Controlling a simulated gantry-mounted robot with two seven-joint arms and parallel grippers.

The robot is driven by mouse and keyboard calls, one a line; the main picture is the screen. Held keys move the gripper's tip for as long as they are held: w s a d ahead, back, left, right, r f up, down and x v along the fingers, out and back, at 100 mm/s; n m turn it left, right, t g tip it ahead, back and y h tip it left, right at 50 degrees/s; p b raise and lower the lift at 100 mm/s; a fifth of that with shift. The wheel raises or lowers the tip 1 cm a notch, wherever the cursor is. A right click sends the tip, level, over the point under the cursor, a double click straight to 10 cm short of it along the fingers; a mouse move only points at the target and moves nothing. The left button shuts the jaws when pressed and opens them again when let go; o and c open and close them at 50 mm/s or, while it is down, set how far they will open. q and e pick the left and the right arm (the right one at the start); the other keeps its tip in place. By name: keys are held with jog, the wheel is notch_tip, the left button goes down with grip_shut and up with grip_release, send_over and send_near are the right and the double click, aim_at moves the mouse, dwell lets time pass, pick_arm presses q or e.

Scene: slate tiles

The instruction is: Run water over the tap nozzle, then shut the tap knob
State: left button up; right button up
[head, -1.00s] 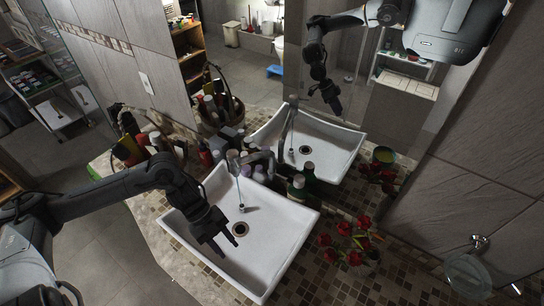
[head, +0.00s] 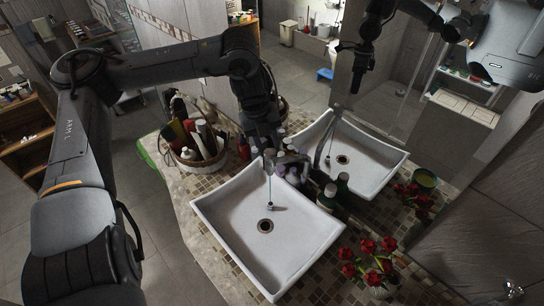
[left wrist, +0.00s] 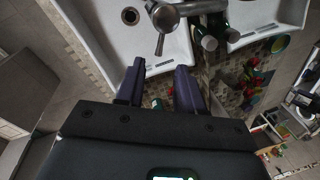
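The white sink (head: 225,215) stands on the mosaic counter, with a round dark drain (head: 265,226). A small metal nozzle piece (head: 272,208) lies in the basin above the drain in the head view. A thin bluish water stream (head: 270,190) falls from the tap to about this piece. The grey tap is largely hidden by my left gripper (head: 277,152) in the head view. In the left wrist view the tap's round knob (left wrist: 165,17) and its short lever show just beyond my left gripper (left wrist: 158,84), whose fingers are apart and empty, not touching it. My right gripper is out of view.
Dark bottles (head: 335,190) stand right of the tap against the mirror. A basket (head: 198,152) of toiletries stands left of it. Red flowers (head: 368,262) stand at the front right. The mirror behind repeats the sink and my body.

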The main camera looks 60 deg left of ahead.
aim_at(273, 163)
pick_arm(q)
jog(key=f, duration=0.3)
jog(key=w+f, duration=0.1)
jog(key=f, duration=0.3)
jog(key=shift+w+d+f+p, duration=0.1)
jog(key=shift+w+d+p, duration=0.1)
jog(key=shift+p, duration=0.15)
jog(key=shift+c, duration=0.2)
grip_shut()
